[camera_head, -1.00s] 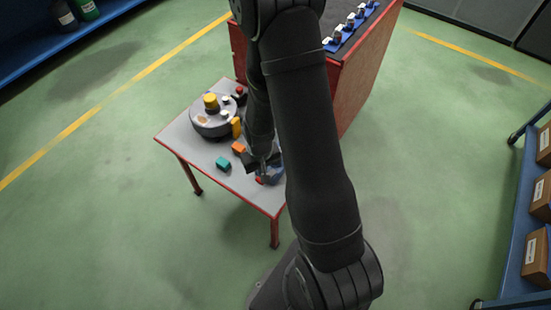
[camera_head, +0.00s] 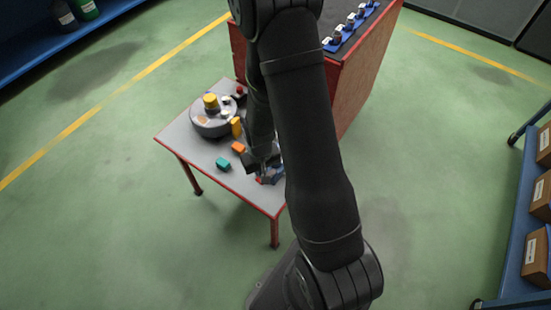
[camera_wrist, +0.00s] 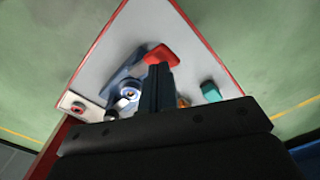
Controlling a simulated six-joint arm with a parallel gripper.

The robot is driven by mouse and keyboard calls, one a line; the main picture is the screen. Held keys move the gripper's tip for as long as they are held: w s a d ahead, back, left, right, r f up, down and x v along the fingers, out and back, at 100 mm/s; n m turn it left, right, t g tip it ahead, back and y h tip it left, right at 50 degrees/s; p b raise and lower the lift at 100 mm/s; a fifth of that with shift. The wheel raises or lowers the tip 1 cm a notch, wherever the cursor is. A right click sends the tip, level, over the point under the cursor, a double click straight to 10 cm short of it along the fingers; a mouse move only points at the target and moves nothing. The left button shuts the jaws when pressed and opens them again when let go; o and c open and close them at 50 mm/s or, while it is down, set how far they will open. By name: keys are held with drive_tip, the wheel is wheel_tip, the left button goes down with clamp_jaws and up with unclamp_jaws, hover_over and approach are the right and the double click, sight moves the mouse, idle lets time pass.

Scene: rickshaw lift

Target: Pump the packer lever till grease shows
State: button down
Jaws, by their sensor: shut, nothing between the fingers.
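The packer looks like a blue device with a round metal part (camera_wrist: 128,93) on the grey table in the wrist view. In the head view a blue part of it (camera_head: 279,171) shows beside my arm, which hides most of it. A red piece (camera_wrist: 162,53), which may be the lever's grip, lies just beyond my fingertips. I cannot tell whether they touch it. My gripper (camera_wrist: 158,68) is shut with nothing between its fingers, low over the table's near right part; it also shows in the head view (camera_head: 264,177). No grease can be made out.
The red-edged table (camera_head: 200,149) also bears a teal block (camera_head: 223,164), an orange block (camera_head: 238,146), a yellow block (camera_head: 236,127) and a round grey unit with a yellow knob (camera_head: 211,103). A red cabinet (camera_head: 365,80) stands behind. The floor at left is clear.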

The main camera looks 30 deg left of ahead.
drive_tip(key=shift+f, duration=1.9)
drive_tip(key=shift+r, duration=4.3)
drive_tip(key=shift+d, duration=0.1)
drive_tip(key=w+d+r+m, duration=0.3)
drive_tip(key=w+d+r, duration=0.1)
drive_tip(key=d, duration=0.5)
drive_tip(key=w+d+r+m+t, duration=0.1)
drive_tip(key=w+d+r+m, duration=0.25)
drive_tip(key=d, duration=0.55)
drive_tip(key=w+d+r+m, duration=0.3)
drive_tip(key=w+d+r, duration=0.15)
drive_tip(key=d, duration=0.45)
drive_tip(key=s+d+r+m+t+h, duration=0.1)
drive_tip(key=s+d+r+m, duration=0.3)
drive_tip(key=d, duration=0.4)
drive_tip(key=s+d+r+m, duration=0.3)
drive_tip(key=s+d+r, duration=0.1)
drive_tip(key=s+d, duration=0.4)
drive_tip(key=s+a+r+t+h, duration=0.1)
drive_tip(key=s+a+r+t, duration=0.1)
drive_tip(key=s+a+t, duration=0.1)
drive_tip(key=shift+s+a+r, duration=0.4)
drive_tip(key=shift+s+a, duration=0.1)
drive_tip(key=shift+s, duration=0.15)
